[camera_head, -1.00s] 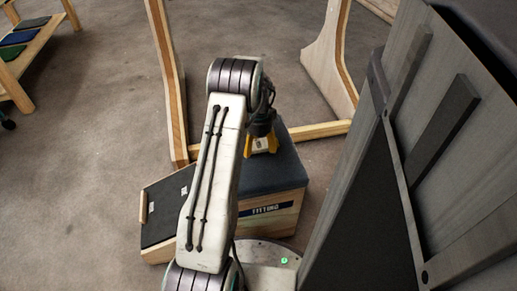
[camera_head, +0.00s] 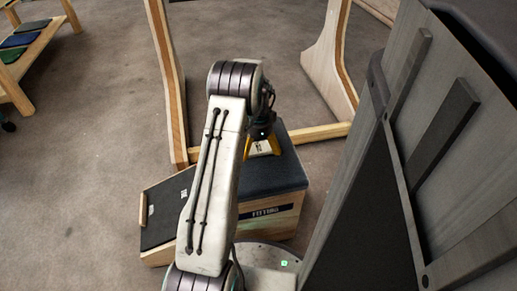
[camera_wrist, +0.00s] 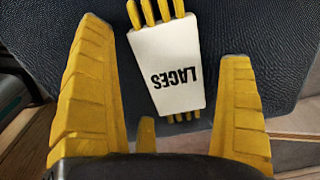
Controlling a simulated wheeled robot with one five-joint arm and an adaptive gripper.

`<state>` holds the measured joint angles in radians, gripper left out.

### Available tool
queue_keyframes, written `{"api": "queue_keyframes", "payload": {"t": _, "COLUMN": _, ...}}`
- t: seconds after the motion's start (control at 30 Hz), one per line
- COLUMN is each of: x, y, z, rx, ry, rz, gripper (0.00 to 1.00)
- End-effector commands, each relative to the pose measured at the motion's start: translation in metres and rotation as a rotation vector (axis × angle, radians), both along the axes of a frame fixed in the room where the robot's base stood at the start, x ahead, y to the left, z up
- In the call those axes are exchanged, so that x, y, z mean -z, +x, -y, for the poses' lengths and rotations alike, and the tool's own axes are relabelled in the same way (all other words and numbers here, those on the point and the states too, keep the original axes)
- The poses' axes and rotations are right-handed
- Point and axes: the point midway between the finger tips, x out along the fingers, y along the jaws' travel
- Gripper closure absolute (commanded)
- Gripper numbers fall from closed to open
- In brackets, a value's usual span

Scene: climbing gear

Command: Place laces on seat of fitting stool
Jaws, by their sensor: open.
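The laces (camera_wrist: 165,65) are a bundle of yellow cords with a white label reading "LACES", upside down in the wrist view. They appear to lie on the dark blue padded seat (camera_wrist: 215,25) of the fitting stool. My gripper (camera_wrist: 165,45) is open, with one yellow finger on each side of the laces and a gap on both sides. In the head view, my gripper (camera_head: 263,146) is low over the seat (camera_head: 275,178), near its back edge. The white label (camera_head: 262,148) shows between the fingers, partly hidden by my wrist.
The stool's sloped dark footrest (camera_head: 165,212) extends to the left. A wooden frame (camera_head: 318,131) stands behind the stool. A large grey panel (camera_head: 455,150) rises close on the right. A wooden bench (camera_head: 35,50) with folded items is at far left.

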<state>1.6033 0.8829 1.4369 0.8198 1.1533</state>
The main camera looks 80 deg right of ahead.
Motion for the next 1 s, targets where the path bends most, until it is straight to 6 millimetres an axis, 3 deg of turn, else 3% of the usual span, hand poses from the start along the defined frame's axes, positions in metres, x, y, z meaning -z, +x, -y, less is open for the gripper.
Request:
{"api": "queue_keyframes", "payload": {"t": 0.6, "x": -0.096, "y": 0.0, "z": 0.0, "rx": 0.0, "ry": -0.002, "rz": 0.0, "gripper": 0.03}}
{"api": "queue_keyframes", "payload": {"t": 1.0, "x": -0.118, "y": 0.0, "z": 0.0, "rx": 0.0, "ry": -0.001, "rz": -0.001, "gripper": 0.03}}
